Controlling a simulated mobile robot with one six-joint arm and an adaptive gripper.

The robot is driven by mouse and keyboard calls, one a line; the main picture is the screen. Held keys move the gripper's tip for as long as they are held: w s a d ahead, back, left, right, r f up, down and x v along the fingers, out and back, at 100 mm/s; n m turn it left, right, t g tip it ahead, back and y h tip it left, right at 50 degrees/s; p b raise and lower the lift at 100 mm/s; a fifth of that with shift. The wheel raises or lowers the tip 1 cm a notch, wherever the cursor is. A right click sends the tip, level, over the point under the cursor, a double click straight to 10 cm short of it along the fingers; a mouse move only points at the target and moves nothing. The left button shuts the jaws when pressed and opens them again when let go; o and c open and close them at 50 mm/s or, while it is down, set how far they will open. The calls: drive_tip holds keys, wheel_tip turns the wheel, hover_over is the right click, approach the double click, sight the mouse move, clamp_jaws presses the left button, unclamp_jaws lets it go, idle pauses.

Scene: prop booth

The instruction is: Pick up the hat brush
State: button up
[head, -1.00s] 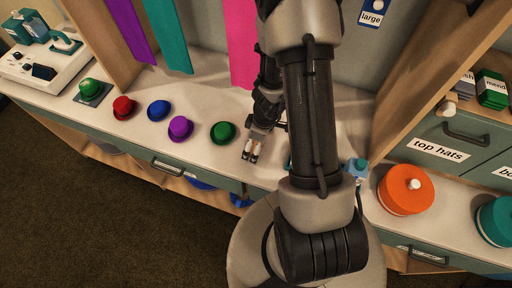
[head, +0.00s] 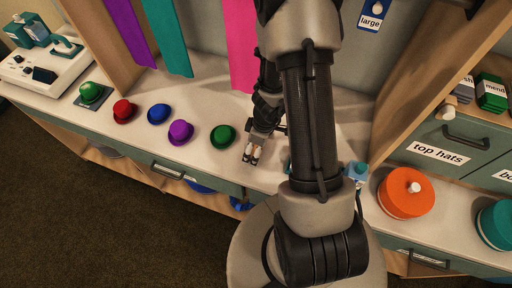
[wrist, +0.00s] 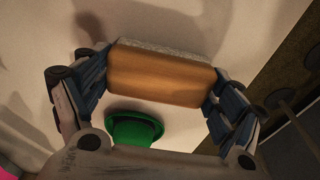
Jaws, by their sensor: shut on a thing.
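The hat brush (wrist: 162,78) has an orange-brown wooden back and a strip of grey bristles along its far edge. In the wrist view it spans the space between the two dark finger pads, with a pad against each end. My gripper (wrist: 157,88) is shut on it. In the head view my gripper (head: 252,153) is over the pale counter, just right of the green hat (head: 222,135); the brush is small there and partly covered by the fingers. I cannot tell if the brush is clear of the counter.
Purple (head: 181,132), blue (head: 158,114) and red (head: 125,111) hats stand left along the counter (head: 205,158). Another green hat (head: 91,92) sits on a dark pad. An orange round box (head: 405,194) and a teal-topped item (head: 356,171) stand right. Ribbons hang behind.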

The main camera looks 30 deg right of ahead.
wheel_tip(320, 180, up, 20)
drive_tip(key=p, duration=1.3)
drive_tip(key=o, duration=0.6)
drive_tip(key=c, duration=0.4)
drive_tip(key=shift+w, duration=0.1)
drive_tip(key=shift+c, duration=0.3)
